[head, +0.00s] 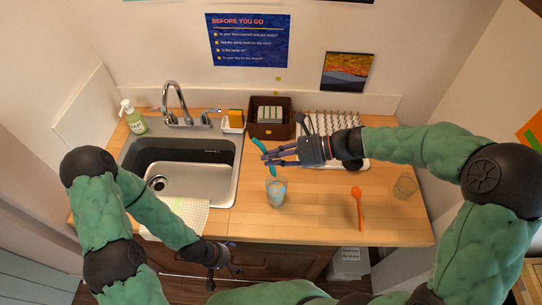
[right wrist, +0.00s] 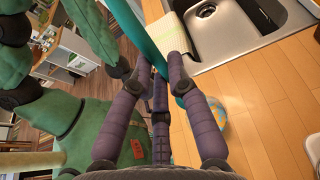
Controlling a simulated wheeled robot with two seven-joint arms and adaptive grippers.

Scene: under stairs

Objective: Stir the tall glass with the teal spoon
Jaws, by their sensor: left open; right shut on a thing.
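The teal spoon (head: 272,171) is held in my right gripper (head: 268,155), whose fingers are shut on it. It slants down toward a clear glass with bluish contents (head: 276,192), which looks like the tall one and stands on the wooden counter right of the sink. The spoon's lower end shows near the glass rim; I cannot tell whether it is inside. In the right wrist view the spoon (right wrist: 148,38) runs up between the fingers, and the glass (right wrist: 217,118) is partly hidden behind a finger. My left gripper (head: 226,262) is open and empty, low before the counter front.
A sink (head: 200,185) with a cloth (head: 188,214) is at left. A dark brown box (head: 270,131) and a dish rack (head: 335,118) are behind.

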